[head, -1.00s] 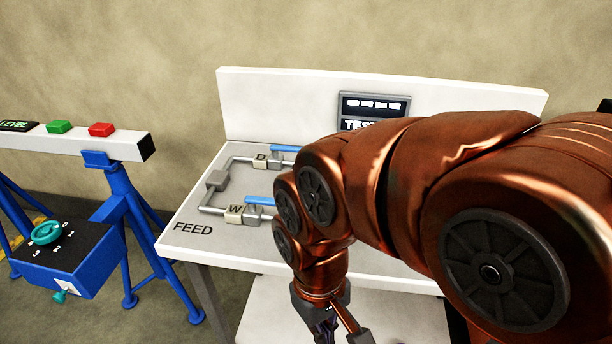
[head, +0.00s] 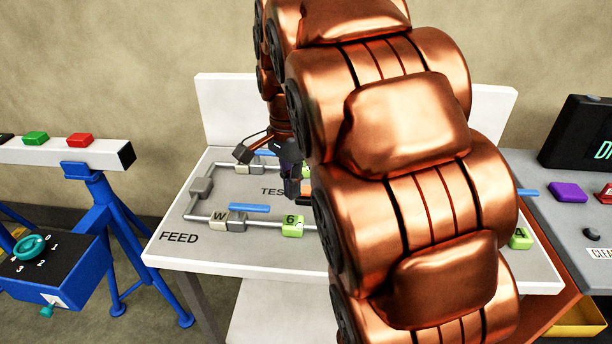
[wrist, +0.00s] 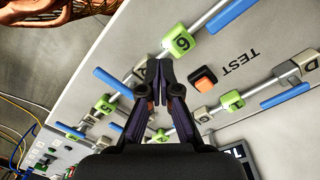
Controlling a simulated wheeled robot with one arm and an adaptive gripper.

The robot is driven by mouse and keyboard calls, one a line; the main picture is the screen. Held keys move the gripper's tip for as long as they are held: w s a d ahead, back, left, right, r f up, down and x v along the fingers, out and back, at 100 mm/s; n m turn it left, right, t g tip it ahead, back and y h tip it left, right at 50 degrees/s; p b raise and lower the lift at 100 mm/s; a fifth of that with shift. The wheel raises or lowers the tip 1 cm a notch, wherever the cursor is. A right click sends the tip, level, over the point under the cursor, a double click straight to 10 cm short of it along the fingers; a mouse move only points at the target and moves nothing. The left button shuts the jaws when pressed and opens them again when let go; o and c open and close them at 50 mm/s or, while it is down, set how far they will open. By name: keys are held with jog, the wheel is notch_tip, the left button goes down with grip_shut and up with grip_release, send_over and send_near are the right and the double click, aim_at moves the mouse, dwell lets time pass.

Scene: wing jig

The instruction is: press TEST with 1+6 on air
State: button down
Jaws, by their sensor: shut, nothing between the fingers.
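My gripper (head: 290,192) is shut and empty, pointing down over the white FEED bench. In the wrist view its fingertips (wrist: 160,103) sit beside the orange TEST button (wrist: 204,79), apart from it in the picture; the height gap is unclear. The TEST lettering (wrist: 241,62) lies next to the button. The green block marked 6 (wrist: 182,42) is on a pipe; it also shows in the head view (head: 292,227). Another green block (wrist: 232,100) sits on the pipe across from it, its mark hard to read.
Blue levers (wrist: 229,15) lie along the pipes. A W block (head: 219,216) is on the near pipe. A blue stand with a teal dial (head: 31,247) is at left. A purple button (head: 567,192) is on the right-hand bench. My arm blocks much of the bench.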

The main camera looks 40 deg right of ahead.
aim_at(307, 189)
jog(key=w+d+r+m+p, duration=0.1)
jog(key=w+d+r+m, duration=0.3)
jog(key=w+d+m, duration=0.5)
jog(key=shift+w+d+t+p, duration=0.3)
jog(key=shift+w+d, duration=0.05)
jog(key=shift+d, duration=0.35)
notch_tip(307, 189, down, 14)
jog(key=p, duration=0.4)
jog(key=shift+s+a+f+b, duration=0.1)
jog(key=shift+s+f+b, duration=0.05)
jog(key=shift+f+b, duration=0.8)
jog(key=shift+f, duration=0.2)
notch_tip(307, 189, up, 15)
jog(key=b, duration=0.1)
jog(key=shift+f, duration=0.1)
